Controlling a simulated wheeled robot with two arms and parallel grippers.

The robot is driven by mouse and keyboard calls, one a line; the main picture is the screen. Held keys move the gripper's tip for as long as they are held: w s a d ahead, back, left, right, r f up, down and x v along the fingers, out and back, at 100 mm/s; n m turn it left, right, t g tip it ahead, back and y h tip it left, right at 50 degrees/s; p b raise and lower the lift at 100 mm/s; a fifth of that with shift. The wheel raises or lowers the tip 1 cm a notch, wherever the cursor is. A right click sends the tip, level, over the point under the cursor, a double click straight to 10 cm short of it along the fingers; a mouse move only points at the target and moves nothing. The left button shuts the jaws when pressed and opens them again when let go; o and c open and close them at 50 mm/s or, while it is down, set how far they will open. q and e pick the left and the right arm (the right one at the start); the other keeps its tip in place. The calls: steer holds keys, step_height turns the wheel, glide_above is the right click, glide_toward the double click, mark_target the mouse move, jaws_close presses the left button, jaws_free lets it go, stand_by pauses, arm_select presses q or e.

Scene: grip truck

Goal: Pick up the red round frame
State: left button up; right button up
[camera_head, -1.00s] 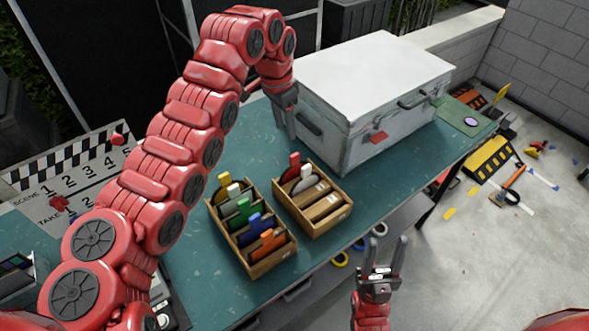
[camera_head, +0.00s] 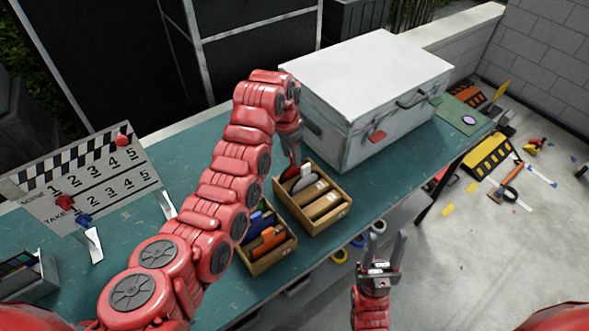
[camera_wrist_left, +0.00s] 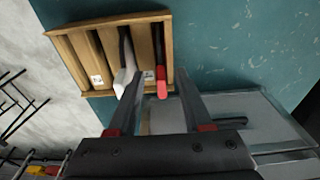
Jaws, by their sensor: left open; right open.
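The red round frame (camera_head: 290,173) stands in a slot at the far end of the right wooden box (camera_head: 325,222), partly hidden by my left gripper (camera_head: 293,160). In the left wrist view, its red handle (camera_wrist_left: 162,84) shows between the fingertips of my open left gripper (camera_wrist_left: 158,82). I cannot tell whether the fingers touch it. A white-handled frame (camera_head: 303,179) stands in the adjacent slot, and its handle (camera_wrist_left: 123,82) is close beside one finger. My right gripper (camera_head: 388,250) is open and empty, in front of the table edge.
The left wooden box (camera_head: 262,264) holds several coloured frames, partly hidden by my left arm. A large white case (camera_head: 375,75) stands just behind the right box. A clapperboard (camera_head: 85,180) stands at the left of the teal table (camera_head: 365,210).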

mark_target(295, 170)
arm_select(q)
steer(key=f, duration=0.1)
steer(key=f+p, duration=0.2)
steer(key=shift+w+d+f, duration=0.2)
steer(key=shift+w+d, duration=0.15)
steer(key=shift+d, duration=0.05)
steer(key=shift+f, duration=0.35)
jaws_close()
